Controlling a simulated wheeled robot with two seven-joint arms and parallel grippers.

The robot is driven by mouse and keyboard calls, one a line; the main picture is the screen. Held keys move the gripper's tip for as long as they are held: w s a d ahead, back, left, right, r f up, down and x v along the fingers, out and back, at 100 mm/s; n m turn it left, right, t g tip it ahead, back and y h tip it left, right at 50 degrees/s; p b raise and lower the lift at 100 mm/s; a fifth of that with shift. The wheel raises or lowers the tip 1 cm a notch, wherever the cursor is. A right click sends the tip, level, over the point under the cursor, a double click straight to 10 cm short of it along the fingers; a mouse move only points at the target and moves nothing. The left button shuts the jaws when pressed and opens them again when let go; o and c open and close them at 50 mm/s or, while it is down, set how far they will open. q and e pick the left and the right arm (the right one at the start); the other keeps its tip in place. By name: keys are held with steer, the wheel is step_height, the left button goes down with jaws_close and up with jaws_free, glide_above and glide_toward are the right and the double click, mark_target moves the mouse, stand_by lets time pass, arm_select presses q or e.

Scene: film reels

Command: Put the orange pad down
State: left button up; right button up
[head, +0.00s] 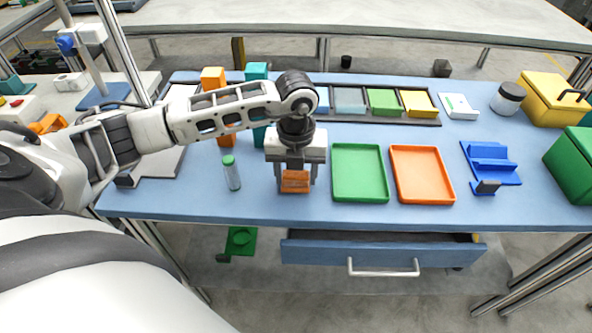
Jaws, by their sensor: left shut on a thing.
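My left gripper (295,184) points down over the blue table, left of the green tray. It is shut on the orange pad (295,181), which sits between its fingers, low at the table surface near the front edge. I cannot tell whether the pad touches the table. The gripper body hides part of the pad's top. My right gripper is not in view.
A green-capped vial (232,174) stands just left of the gripper. A green tray (359,198) and an orange tray (423,200) lie to the right, with a blue stand (491,163) beyond. A drawer (383,254) is open below the front edge.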

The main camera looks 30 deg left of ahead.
arm_select(q)
steer(key=shift+f, duration=0.3)
steer(key=o, duration=0.9)
steer(key=shift+r, duration=0.1)
steer(key=shift+r, duration=0.2)
step_height(320, 180, up, 12)
steer(key=shift+f+b, duration=0.1)
steer(key=shift+b, duration=0.35)
